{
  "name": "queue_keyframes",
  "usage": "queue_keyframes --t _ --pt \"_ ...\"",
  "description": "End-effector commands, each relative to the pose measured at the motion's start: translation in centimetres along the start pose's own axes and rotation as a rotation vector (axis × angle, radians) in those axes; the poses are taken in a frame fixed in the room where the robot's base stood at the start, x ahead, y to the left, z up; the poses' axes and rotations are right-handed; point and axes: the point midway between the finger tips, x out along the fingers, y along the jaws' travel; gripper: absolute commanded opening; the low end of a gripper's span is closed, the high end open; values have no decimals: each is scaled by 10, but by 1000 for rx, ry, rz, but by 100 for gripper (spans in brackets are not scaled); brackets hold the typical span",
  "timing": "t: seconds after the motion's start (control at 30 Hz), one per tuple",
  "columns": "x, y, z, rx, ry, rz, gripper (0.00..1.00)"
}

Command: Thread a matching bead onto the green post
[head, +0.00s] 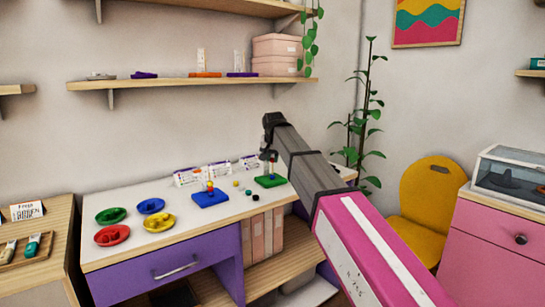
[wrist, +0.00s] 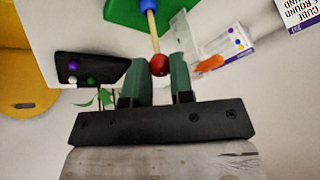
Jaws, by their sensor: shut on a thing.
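My gripper (wrist: 163,62) is shut on a red bead (wrist: 159,66), held between the fingertips in the wrist view. A thin wooden post (wrist: 155,40) rises from the green board (wrist: 122,10), with a blue bead (wrist: 148,4) low on it. The post's free end meets the red bead; I cannot tell whether the bead is around the post or only at its tip. In the head view, my gripper (head: 268,155) is above the green board (head: 270,181) at the back right of the white table, and the held bead is not clear there.
A blue board (head: 210,199) with beads on its post stands left of the green board, with several loose beads between. Green (head: 111,216), blue (head: 151,206), red (head: 112,236) and yellow (head: 160,223) dishes lie further left. Cards (head: 219,169) stand behind. A dark tray (wrist: 108,67) holds beads.

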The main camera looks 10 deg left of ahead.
Motion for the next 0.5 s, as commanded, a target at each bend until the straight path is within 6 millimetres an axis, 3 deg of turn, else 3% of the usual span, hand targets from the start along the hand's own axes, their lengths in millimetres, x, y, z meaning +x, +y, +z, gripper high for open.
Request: queue_keyframes --t 0.43,0.47,0.5 --pt "4 1 2 0 0 0 0" --pt "4 0 2 0 0 0 25" --pt "4 0 2 0 0 0 38"
